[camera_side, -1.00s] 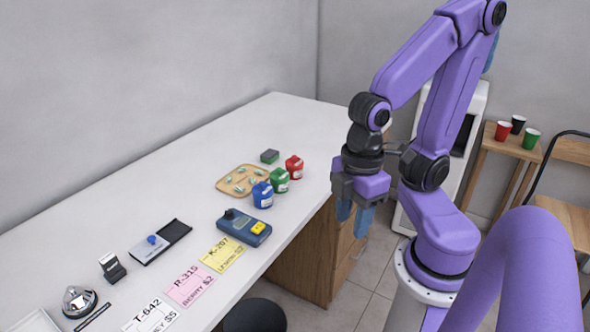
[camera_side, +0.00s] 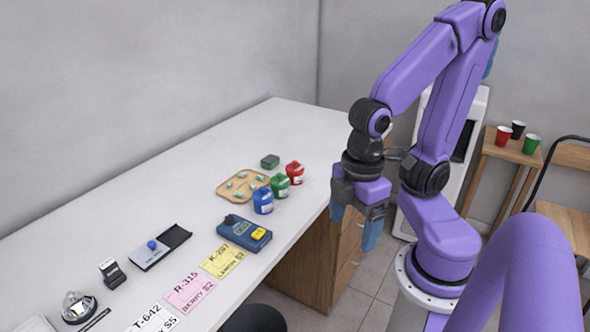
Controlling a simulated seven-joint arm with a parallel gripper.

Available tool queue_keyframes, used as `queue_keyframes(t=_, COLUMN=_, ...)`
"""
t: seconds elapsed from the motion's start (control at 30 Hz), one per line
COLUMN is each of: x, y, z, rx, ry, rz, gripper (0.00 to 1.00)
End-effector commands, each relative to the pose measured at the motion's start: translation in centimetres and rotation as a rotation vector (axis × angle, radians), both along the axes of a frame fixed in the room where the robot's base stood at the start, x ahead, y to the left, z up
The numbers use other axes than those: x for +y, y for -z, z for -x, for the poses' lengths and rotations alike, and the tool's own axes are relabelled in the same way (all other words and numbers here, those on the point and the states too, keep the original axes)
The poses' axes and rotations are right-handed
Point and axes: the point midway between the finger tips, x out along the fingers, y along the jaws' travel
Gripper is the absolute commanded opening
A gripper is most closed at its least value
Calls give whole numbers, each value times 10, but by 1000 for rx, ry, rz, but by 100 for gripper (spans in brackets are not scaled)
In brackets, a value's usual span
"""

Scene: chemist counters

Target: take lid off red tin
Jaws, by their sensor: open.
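The red tin (camera_side: 295,174) stands on the white counter, at the back right end of a short row of tins. A green tin (camera_side: 280,186) and a blue tin (camera_side: 263,201) stand beside it, nearer the camera. The red tin's top looks closed, but it is too small to tell the lid from the body. My gripper (camera_side: 355,228) is open and empty, with its blue fingers pointing down. In the picture it is right of the tins, by the counter's right edge, and it does not touch any tin.
A wooden tray (camera_side: 243,185) with small pieces lies left of the tins. A small grey-green block (camera_side: 270,161) is behind it. A blue device (camera_side: 245,233), price cards (camera_side: 190,292) and a bell (camera_side: 78,306) lie nearer. Cups stand on a side table (camera_side: 512,151).

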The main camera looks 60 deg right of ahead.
Motion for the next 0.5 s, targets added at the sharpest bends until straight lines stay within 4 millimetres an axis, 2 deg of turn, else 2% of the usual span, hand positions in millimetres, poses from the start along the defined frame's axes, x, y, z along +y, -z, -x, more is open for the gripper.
queue_keyframes(t=0.13, x=1, y=-1, z=-6, rx=-5, ry=36, rz=1, gripper=85)
queue_keyframes(t=0.23, x=2, y=-3, z=-23, rx=-18, ry=141, rz=7, gripper=85)
queue_keyframes(t=0.5, x=-6, y=-13, z=-105, rx=-92, ry=644, rz=28, gripper=85)
